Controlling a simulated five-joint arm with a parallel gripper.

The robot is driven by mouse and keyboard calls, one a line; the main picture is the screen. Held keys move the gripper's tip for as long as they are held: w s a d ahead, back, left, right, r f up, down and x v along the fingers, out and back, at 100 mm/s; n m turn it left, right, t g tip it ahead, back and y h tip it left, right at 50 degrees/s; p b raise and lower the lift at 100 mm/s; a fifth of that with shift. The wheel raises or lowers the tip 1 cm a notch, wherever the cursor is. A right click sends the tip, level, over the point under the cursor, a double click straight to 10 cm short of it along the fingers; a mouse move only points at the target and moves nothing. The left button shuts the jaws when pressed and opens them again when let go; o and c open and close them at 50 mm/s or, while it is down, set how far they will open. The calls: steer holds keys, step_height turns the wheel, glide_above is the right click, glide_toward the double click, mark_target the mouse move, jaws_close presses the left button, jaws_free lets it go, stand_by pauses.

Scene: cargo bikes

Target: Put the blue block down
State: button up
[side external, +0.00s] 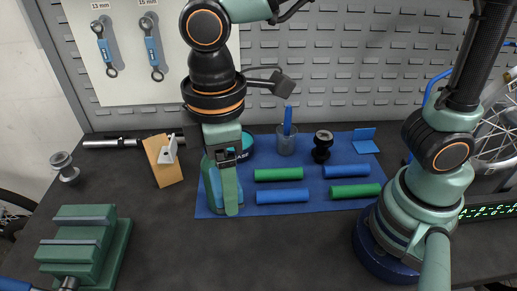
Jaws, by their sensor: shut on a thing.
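My gripper (226,207) points down over the left end of the blue mat (268,216). It is shut on a blue block (212,180), which shows as a lighter blue patch beside and between the green fingers. The fingers hide much of the block. The fingertips are low, close to the mat; I cannot tell whether the block touches it.
Right of my gripper lie two green cylinders (278,174) (355,191) and two blue cylinders (282,196) (346,171). Behind stand a teal tin (248,146), a cup (286,145) and a black part (322,147). A green vise (85,240) is front left. The front bench is clear.

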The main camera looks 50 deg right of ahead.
mark_target(176, 236)
steer(key=w+a+m, duration=0.3)
steer(key=w+a, duration=0.2)
steer(key=w, duration=0.8)
step_height(176, 236, down, 20)
steer(key=shift+w, duration=0.1)
steer(key=shift+f, duration=0.15)
steer(key=o, duration=1.3)
